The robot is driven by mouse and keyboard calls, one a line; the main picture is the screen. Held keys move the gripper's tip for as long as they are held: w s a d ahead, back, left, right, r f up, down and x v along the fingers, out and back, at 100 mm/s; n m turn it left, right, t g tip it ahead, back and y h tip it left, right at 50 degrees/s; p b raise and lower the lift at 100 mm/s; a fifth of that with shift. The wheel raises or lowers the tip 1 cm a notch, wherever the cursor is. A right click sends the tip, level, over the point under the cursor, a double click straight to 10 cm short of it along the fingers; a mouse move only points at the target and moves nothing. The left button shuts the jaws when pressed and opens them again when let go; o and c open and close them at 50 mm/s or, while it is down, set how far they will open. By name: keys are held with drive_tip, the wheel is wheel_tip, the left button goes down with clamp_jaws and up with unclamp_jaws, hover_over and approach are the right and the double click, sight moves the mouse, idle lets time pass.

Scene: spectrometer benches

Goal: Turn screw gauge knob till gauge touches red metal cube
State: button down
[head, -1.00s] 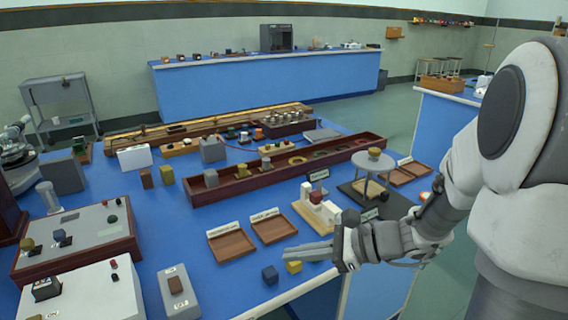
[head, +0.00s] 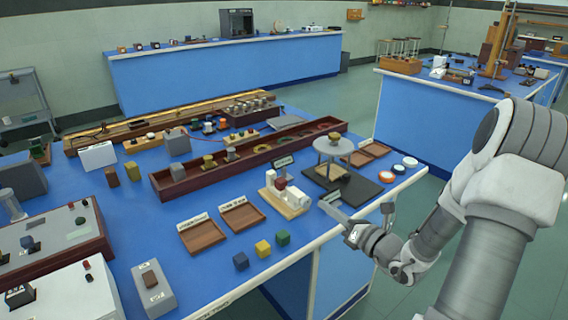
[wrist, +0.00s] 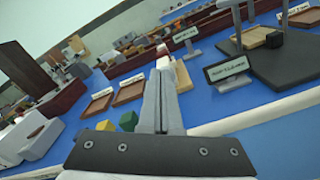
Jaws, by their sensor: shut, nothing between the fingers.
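The screw gauge (head: 291,207) has a wooden base with white blocks and stands near the front edge of the blue bench. A red piece (head: 281,183), apparently the metal cube, sits between its white parts; I cannot tell whether they touch. My gripper (head: 325,206) is shut and empty, just right of the gauge and apart from it. In the wrist view its fingers (wrist: 163,68) point forward, and a small pale part of the gauge (wrist: 183,76) shows beside them. The fingers hide much of the gauge there, and the knob is not clear.
Blue (head: 241,261), yellow (head: 263,248) and green (head: 283,238) cubes lie along the front edge. Two wooden trays (head: 204,236) are left of the gauge. A round-topped stand (head: 333,146) on a dark base (head: 371,190) is close behind and right.

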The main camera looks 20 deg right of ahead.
sight(306, 202)
drive_tip(key=shift+x, duration=2.6)
drive_tip(key=shift+f, duration=0.35)
drive_tip(key=shift+d+f+p, duration=0.1)
drive_tip(key=shift+d+p, duration=0.25)
drive_tip(key=shift+p, duration=0.2)
drive_tip(key=shift+w+d+f+p, duration=0.15)
drive_tip(key=shift+d+f+p, duration=0.05)
drive_tip(key=shift+d+p, duration=0.1)
drive_tip(key=shift+d+f, duration=0.15)
drive_tip(key=shift+f, duration=0.2)
